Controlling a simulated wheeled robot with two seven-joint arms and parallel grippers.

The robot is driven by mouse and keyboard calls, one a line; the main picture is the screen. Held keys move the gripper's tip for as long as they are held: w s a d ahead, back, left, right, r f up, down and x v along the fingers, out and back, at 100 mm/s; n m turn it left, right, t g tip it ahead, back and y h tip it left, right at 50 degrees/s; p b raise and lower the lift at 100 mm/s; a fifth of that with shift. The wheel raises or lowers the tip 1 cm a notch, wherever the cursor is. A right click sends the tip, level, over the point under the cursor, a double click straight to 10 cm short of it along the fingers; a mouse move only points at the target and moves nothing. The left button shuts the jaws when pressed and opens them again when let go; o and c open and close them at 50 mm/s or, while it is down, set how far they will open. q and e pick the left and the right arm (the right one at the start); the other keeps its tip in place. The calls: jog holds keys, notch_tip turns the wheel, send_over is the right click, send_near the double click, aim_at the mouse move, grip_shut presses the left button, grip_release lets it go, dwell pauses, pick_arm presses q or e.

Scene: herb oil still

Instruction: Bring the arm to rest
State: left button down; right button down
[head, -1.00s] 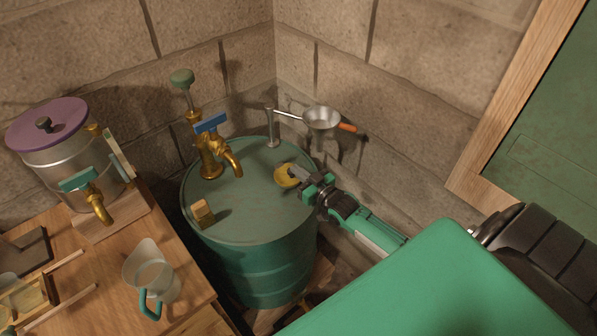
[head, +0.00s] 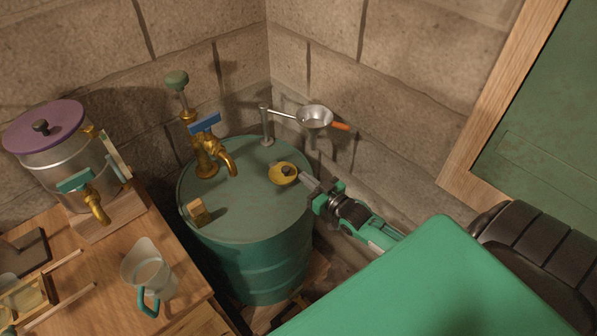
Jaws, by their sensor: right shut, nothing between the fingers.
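My right gripper (head: 306,182) is shut and empty. Its fingertips are beside the right edge of the green drum's top, a little right of a yellow cap with a dark knob (head: 283,174), and appear apart from it. The green drum (head: 250,262) stands upright in the corner. The yellow cap lies on the drum's top. My left gripper is not in view.
A brass tap with a blue handle (head: 208,124) rises from the drum. A ladle-like funnel (head: 314,117) hangs over its far edge. A purple-lidded metal vessel (head: 60,168) and a clear jug (head: 147,272) stand on the wooden bench (head: 110,285) at left.

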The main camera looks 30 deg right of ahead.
jog(key=shift+s+d+f, duration=0.1)
jog(key=shift+s+f, duration=0.1)
jog(key=shift+s, duration=0.55)
jog(key=shift+s+d+f, duration=0.1)
jog(key=shift+s+f, duration=0.1)
jog(key=shift+s, duration=0.5)
jog(key=s+a+f+g, duration=0.3)
jog(key=s+a+g, duration=0.5)
jog(key=a, duration=0.4)
jog(key=s+a+r+g+h, duration=0.1)
jog(key=s+a+r+g, duration=0.15)
jog(key=s, duration=0.65)
jog(key=s+a+r+g+h, duration=0.15)
jog(key=s+g, duration=0.25)
jog(key=s, duration=0.4)
notch_tip(320, 180, down, 31)
jog(key=s+d+f+g, duration=0.1)
jog(key=s+d+f, duration=0.1)
jog(key=s+f, duration=0.7)
jog(key=s+d+f+g, duration=0.1)
jog(key=s+d+f, duration=0.1)
jog(key=s+f, duration=0.8)
jog(key=shift+s+d+n, duration=0.15)
jog(key=shift+s+n, duration=0.25)
jog(key=shift+s, duration=0.1)
